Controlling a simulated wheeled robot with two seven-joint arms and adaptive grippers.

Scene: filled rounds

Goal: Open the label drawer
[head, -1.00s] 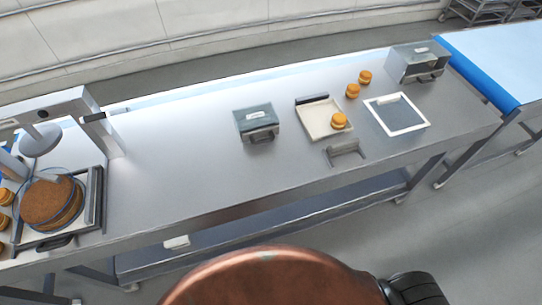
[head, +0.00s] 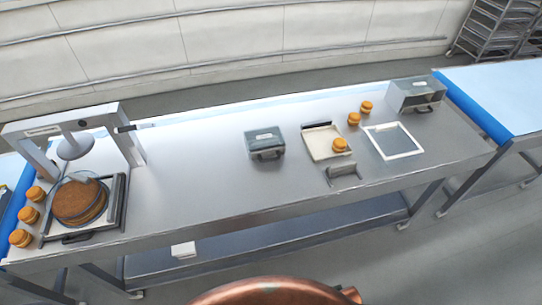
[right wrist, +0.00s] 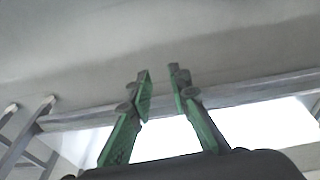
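Two grey metal boxes with front handles stand on the steel table, each with a small pale label on top. One box (head: 265,140) is near the middle, its dark handle facing me. The other box (head: 416,94) is at the table's right end, with a dark handle low on its front. I cannot tell from the pictures which is the label drawer; neither shows a drawer clearly pulled out. My right gripper (right wrist: 160,76) shows only in the right wrist view, its green fingers apart with nothing between them. My left gripper is not in view.
A press (head: 78,147) with brown rounds stands at left. The table (head: 200,170) left of the middle box is clear.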

